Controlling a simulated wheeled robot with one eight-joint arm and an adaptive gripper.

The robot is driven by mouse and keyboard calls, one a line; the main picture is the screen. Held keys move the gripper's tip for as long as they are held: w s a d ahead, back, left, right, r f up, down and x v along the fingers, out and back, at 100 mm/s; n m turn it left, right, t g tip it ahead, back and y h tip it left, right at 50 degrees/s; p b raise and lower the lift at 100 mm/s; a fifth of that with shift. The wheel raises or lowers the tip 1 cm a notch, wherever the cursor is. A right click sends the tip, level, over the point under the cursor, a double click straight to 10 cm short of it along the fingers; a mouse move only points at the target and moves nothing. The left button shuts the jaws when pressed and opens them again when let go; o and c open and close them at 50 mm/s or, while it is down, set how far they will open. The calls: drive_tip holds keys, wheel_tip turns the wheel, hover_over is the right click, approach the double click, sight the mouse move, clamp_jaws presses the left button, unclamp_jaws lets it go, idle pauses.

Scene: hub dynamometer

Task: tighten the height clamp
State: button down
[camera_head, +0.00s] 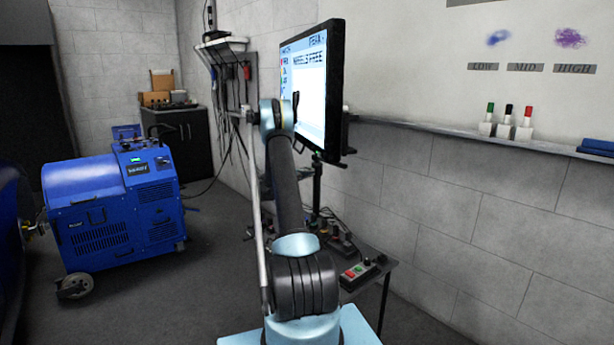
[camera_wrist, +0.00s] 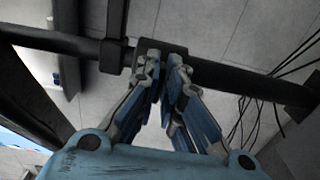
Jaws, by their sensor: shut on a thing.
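In the wrist view a dark pole (camera_wrist: 225,80) runs across the picture. A black block, which looks like the height clamp (camera_wrist: 176,47), sits on it at my fingertips. My gripper (camera_wrist: 165,62) has its two blue and grey fingers drawn close together at this block, shut on a part of it that the fingers mostly hide. I cannot tell how far the clamp is turned. In the head view the stand pole (camera_head: 317,186) shows below the monitor (camera_head: 312,90); my arm reaches up in front of the screen, and my fingers and the clamp cannot be made out there.
A small table (camera_head: 388,268) with a control box (camera_head: 362,272) stands under the monitor. A wall ledge with marker bottles (camera_head: 505,128) is at the right. A blue machine (camera_head: 115,210) stands at the left. Cables (camera_wrist: 248,118) hang near the pole in the wrist view.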

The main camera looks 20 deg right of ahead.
drive_tip(key=shift+s+d+f, duration=0.1)
drive_tip(key=shift+s+d, duration=0.1)
drive_tip(key=c, duration=1.7)
unclamp_jaws()
drive_tip(key=shift+w+a, duration=0.1)
drive_tip(key=v, duration=1.2)
